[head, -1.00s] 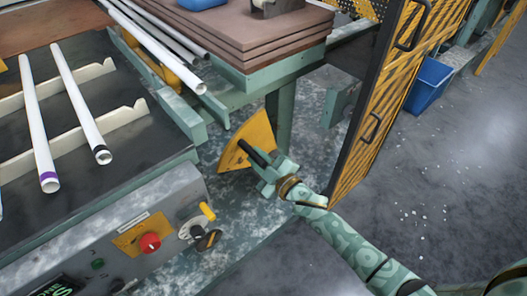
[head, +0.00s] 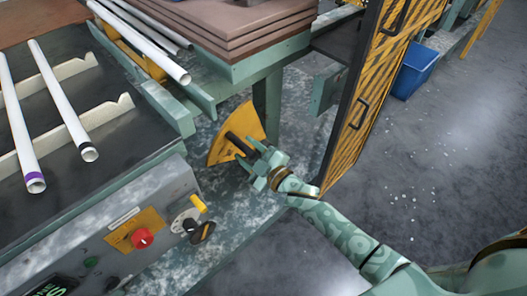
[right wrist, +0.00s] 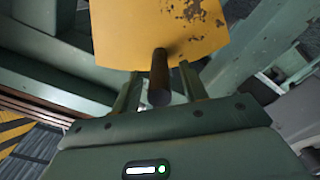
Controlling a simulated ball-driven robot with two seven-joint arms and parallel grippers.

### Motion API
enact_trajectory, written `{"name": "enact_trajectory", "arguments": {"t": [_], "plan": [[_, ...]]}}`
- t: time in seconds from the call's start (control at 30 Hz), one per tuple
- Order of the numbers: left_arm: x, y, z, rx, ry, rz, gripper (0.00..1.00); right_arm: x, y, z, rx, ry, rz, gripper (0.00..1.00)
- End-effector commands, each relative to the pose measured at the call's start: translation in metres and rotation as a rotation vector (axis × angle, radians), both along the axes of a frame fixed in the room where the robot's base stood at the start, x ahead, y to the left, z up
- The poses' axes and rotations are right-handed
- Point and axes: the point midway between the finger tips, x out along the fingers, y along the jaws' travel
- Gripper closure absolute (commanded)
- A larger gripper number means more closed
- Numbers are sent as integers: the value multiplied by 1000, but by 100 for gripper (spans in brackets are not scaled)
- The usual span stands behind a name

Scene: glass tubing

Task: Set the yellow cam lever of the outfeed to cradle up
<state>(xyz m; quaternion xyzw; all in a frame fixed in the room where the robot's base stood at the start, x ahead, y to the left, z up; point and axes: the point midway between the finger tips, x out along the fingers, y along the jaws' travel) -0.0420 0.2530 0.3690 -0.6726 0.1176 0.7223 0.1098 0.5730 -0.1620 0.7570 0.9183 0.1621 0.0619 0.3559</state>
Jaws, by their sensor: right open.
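The yellow cam lever (head: 236,132) is a fan-shaped plate with worn paint, low beside the outfeed frame in the head view. A dark round handle (head: 241,145) sticks out of it towards me. My right gripper (head: 253,163) is open at this handle. In the right wrist view the yellow plate (right wrist: 160,28) fills the top middle, and the handle (right wrist: 160,78) points into the gap between the two fingers of my right gripper (right wrist: 160,88). A gap seems to show on both sides; contact cannot be told. My left gripper is not in view.
Glass tubes (head: 62,98) lie on a rack. A table leg (head: 267,105) is behind the lever. A yellow-black gate (head: 365,110) stands right.

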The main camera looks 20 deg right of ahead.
Motion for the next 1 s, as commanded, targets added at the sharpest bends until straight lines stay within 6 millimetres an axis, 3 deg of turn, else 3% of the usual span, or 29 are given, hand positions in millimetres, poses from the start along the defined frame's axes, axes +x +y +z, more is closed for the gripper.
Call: {"name": "enact_trajectory", "arguments": {"t": [0.17, 0.4, 0.6, 0.8, 1.0], "plan": [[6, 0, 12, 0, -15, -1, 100, -33, -12, 4, -1, 1, -1, 57], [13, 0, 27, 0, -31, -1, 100, -96, -35, 3, -2, 2, -1, 57], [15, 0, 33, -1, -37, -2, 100, -133, -48, 2, -1, 2, -1, 57], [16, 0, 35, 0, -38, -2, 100, -147, -54, 0, -2, 2, -1, 57], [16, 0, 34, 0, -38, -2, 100, -148, -54, 0, -2, 2, -1, 57]]}}
